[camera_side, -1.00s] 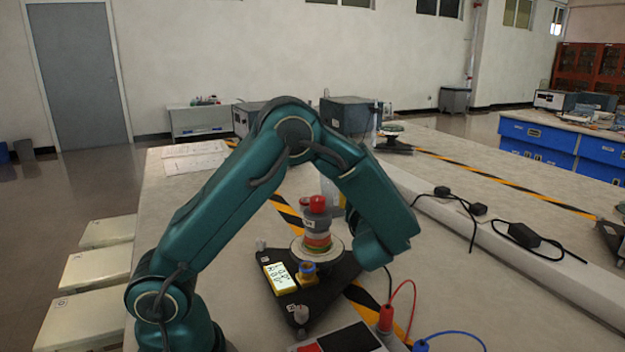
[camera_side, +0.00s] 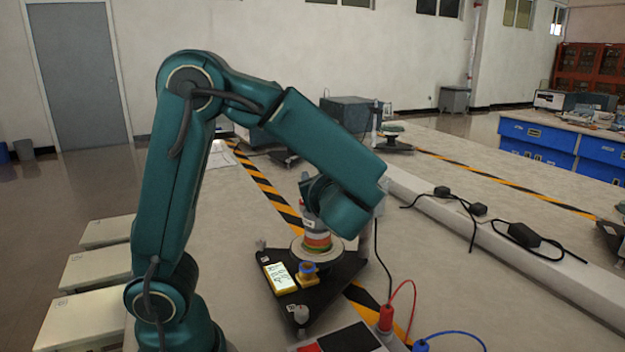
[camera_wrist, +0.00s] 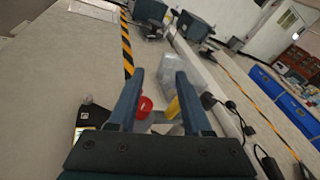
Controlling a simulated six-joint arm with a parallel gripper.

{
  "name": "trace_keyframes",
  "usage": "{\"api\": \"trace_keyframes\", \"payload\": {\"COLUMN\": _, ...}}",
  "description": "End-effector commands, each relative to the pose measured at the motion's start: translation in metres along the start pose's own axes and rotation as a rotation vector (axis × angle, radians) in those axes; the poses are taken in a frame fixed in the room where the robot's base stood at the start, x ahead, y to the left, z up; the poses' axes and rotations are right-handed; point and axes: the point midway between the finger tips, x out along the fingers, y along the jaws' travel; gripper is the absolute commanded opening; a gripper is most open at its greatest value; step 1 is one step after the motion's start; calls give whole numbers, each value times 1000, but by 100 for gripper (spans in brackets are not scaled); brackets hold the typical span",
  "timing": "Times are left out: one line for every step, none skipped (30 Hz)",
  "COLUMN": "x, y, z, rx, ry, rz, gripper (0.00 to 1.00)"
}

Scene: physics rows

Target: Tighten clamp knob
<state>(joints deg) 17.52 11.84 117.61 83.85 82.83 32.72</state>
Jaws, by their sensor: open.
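A stack of coloured discs (camera_side: 318,240) stands on a round plate on a black three-cornered base (camera_side: 330,285). A red knob (camera_wrist: 145,106) shows in the wrist view between my fingers, closer to the left one. In the side view my wrist mostly covers the top of the stack. My gripper (camera_wrist: 160,74) is open, its two fingers apart with no visible grip on anything. A small blue-topped yellow part (camera_side: 308,270) sits on the base beside a yellow display (camera_side: 280,278). I cannot tell whether my fingers touch the knob.
Red and blue leads (camera_side: 388,318) lie at the front right of the base. A white raised channel (camera_side: 480,240) with black adapters runs along the right. A clear, pale object (camera_wrist: 180,72) stands beyond the fingers.

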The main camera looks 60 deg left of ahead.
Motion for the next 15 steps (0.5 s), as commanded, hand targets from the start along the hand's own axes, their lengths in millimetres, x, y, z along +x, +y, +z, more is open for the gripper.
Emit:
{"api": "trace_keyframes", "payload": {"x": 0, "y": 9, "z": 3, "rx": -40, "ry": 21, "rz": 30, "gripper": 49}}
{"api": "trace_keyframes", "payload": {"x": 0, "y": 14, "z": 4, "rx": -63, "ry": 34, "rz": 47, "gripper": 49}}
{"api": "trace_keyframes", "payload": {"x": 0, "y": 21, "z": 5, "rx": -96, "ry": 54, "rz": 72, "gripper": 49}}
{"api": "trace_keyframes", "payload": {"x": -1, "y": 27, "z": 5, "rx": -119, "ry": 71, "rz": 91, "gripper": 49}}
{"api": "trace_keyframes", "payload": {"x": -2, "y": 32, "z": 4, "rx": -143, "ry": 88, "rz": 109, "gripper": 49}}
{"api": "trace_keyframes", "payload": {"x": -3, "y": 39, "z": 4, "rx": -177, "ry": 109, "rz": 133, "gripper": 49}}
{"api": "trace_keyframes", "payload": {"x": -4, "y": 44, "z": 4, "rx": -203, "ry": 124, "rz": 151, "gripper": 49}}
{"api": "trace_keyframes", "payload": {"x": -6, "y": 49, "z": 3, "rx": -228, "ry": 140, "rz": 169, "gripper": 49}}
{"api": "trace_keyframes", "payload": {"x": -8, "y": 55, "z": 2, "rx": -262, "ry": 162, "rz": 192, "gripper": 49}}
{"api": "trace_keyframes", "payload": {"x": -10, "y": 60, "z": 1, "rx": -290, "ry": 180, "rz": 211, "gripper": 49}}
{"api": "trace_keyframes", "payload": {"x": -12, "y": 64, "z": 0, "rx": -318, "ry": 198, "rz": 229, "gripper": 49}}
{"api": "trace_keyframes", "payload": {"x": -14, "y": 70, "z": -2, "rx": -355, "ry": 222, "rz": 253, "gripper": 49}}
{"api": "trace_keyframes", "payload": {"x": -17, "y": 74, "z": -4, "rx": -382, "ry": 239, "rz": 270, "gripper": 49}}
{"api": "trace_keyframes", "payload": {"x": -19, "y": 78, "z": -5, "rx": -411, "ry": 256, "rz": 288, "gripper": 49}}
{"api": "trace_keyframes", "payload": {"x": -23, "y": 83, "z": -7, "rx": -450, "ry": 279, "rz": 311, "gripper": 49}}
